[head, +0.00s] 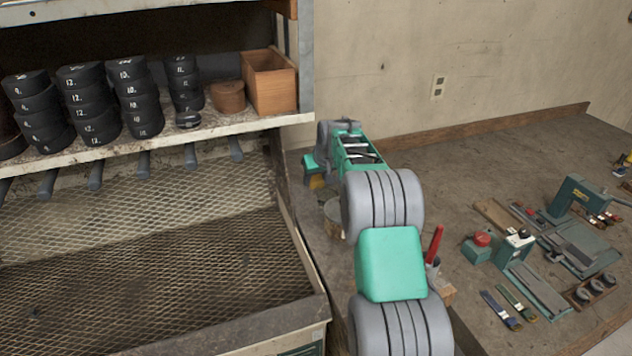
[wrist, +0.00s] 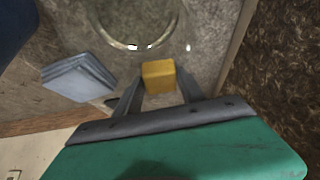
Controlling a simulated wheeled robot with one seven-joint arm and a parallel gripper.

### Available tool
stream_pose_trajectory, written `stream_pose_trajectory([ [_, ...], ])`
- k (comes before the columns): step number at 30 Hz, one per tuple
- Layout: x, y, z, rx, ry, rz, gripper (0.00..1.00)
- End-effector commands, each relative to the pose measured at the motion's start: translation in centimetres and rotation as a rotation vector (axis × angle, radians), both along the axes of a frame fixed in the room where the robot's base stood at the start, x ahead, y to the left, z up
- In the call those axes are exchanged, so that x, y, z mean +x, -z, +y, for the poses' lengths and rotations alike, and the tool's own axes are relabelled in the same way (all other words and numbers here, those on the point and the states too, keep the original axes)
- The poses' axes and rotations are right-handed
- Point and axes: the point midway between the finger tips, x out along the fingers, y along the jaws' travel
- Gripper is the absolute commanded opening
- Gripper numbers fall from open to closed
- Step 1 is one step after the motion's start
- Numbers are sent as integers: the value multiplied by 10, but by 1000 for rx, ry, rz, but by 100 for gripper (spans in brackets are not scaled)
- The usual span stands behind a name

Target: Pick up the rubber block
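The rubber block is probably the small yellow-orange block (wrist: 158,76) in the wrist view. It sits between the tips of the two dark fingers of my gripper (wrist: 159,80). The fingers are spread, with a narrow gap on each side of the block, and I see no clear contact. How deep the block lies between the fingers is hard to tell. In the head view a small yellow patch (head: 317,182) shows under the green end of my arm, near the bench's left edge. The fingers are hidden there.
A round tin (head: 333,212) stands close by; its rim (wrist: 130,42) shows in the wrist view. A grey-blue folded pad (wrist: 78,78) lies left of the block. A rack (head: 160,215) with black rolls stands left. Tools and a green machine (head: 580,195) crowd the bench's right side.

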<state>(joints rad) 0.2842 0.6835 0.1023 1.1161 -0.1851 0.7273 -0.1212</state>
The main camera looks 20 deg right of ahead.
Motion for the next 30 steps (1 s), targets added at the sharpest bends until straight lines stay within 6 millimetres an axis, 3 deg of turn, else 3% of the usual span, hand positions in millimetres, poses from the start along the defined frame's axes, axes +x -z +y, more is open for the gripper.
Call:
stream_pose_trajectory([
  [15,0,0,0,0,0,0,3],
  [23,0,-2,0,-1,-1,-1,3],
  [30,1,-29,0,-1,-5,-3,3],
])
